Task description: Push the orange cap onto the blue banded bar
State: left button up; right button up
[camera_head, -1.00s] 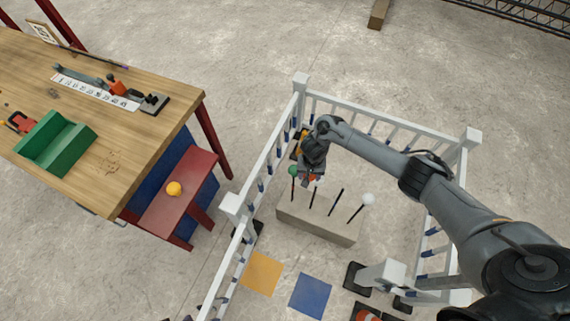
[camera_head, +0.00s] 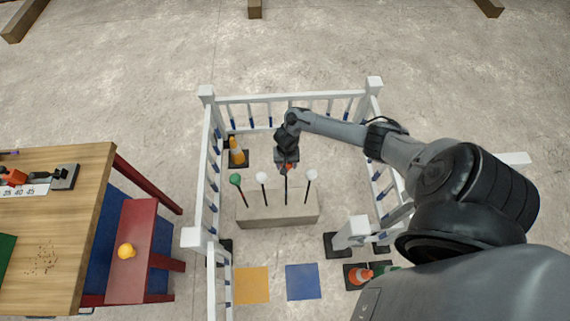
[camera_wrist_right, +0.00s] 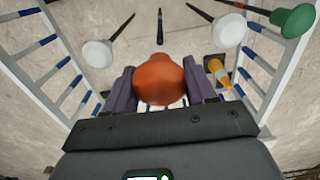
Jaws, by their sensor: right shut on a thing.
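The orange cap (camera_head: 289,168) is held in my right gripper (camera_head: 287,164), whose two fingers close on its sides in the right wrist view (camera_wrist_right: 160,80). A bare dark bar (camera_head: 287,190) stands upright in the concrete block (camera_head: 278,216), just below the cap. It also shows in the right wrist view (camera_wrist_right: 160,28), apart from the cap there. The head view does not show clearly whether cap and bar tip touch. My left gripper is not in view.
Beside the bare bar stand bars with a green cap (camera_head: 235,179), a white cap (camera_head: 262,177) and another white cap (camera_head: 311,174). A white railing (camera_head: 290,97) surrounds the block. An orange cone (camera_head: 236,152) stands inside it. A wooden table (camera_head: 70,220) is at the left.

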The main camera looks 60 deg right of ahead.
jog(key=shift+r+p, duration=0.15)
jog(key=shift+p, duration=0.4)
jog(key=shift+f, duration=0.25)
notch_tip(320, 180, down, 2)
jog(key=shift+f+b, duration=0.25)
jog(key=shift+b, duration=0.65)
jog(key=shift+f+b, duration=0.95)
jog(key=shift+f, duration=0.5)
jog(key=shift+p, duration=0.35)
